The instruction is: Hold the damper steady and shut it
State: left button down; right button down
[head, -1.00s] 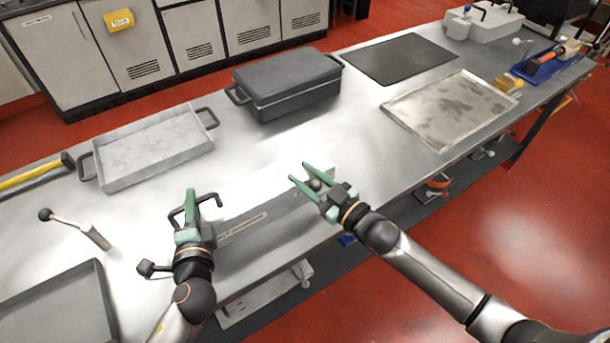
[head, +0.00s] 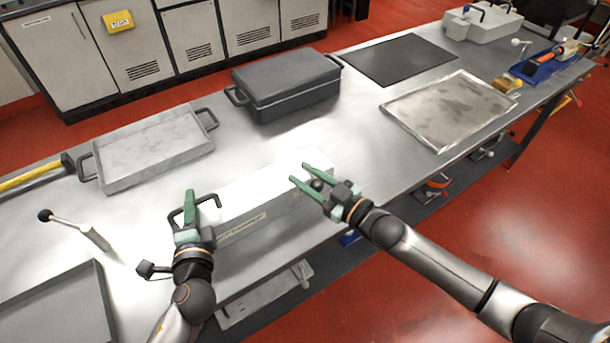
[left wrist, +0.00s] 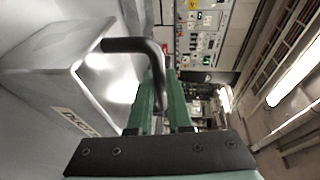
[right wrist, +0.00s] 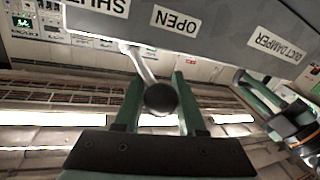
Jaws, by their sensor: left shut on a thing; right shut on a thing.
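The duct damper (head: 270,190) is a long pale grey box at the bench's near edge. It has a dark bar handle (left wrist: 130,45) at its left end and a lever with a black ball knob (right wrist: 160,98) on its near side. My left gripper (head: 190,196) is shut on the bar handle. My right gripper (head: 298,172) is shut on the knob, which sits between its green fingers. In the right wrist view the OPEN label (right wrist: 175,22) is above the lever, with a partly cut-off SHUT label (right wrist: 108,5) to its left. The lever's exact setting is unclear.
A shallow grey tray (head: 103,181) and a lidded dark case (head: 290,105) stand behind the damper. A small lever with a ball (head: 92,236) and another tray (head: 98,275) are at left. A worn metal tray (head: 395,108) lies at right. Bare bench surrounds the damper.

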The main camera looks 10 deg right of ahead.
jog(key=n+g+y, duration=0.1)
jog(key=d+n+g+y, duration=0.1)
jog(key=g, duration=0.1)
jog(key=d+n+g+y, duration=0.1)
jog(key=shift+d+f+n+g+y, duration=0.15)
jog(key=shift+f+n+g+y, duration=0.15)
jog(key=shift+n+y, duration=0.1)
jog(key=n+g, duration=0.1)
jog(key=g, duration=0.1)
jog(key=d+n+g+y, duration=0.1)
jog(key=g, duration=0.1)
jog(key=n+g+y, duration=0.1)
jog(key=n+g, duration=0.1)
jog(key=shift+w+d+f, duration=0.1)
jog(key=shift+w+d, duration=0.1)
jog(key=shift+d, duration=0.2)
jog(key=shift+s+f, duration=0.1)
jog(key=c, duration=0.6)
grip_release()
jog(key=shift+d, duration=0.1)
jog(key=shift+c, duration=0.2)
jog(key=shift+o, duration=0.7)
jog(key=v, duration=1.2)
jog(key=shift+y, duration=0.3)
jog(key=shift+c, duration=0.3)
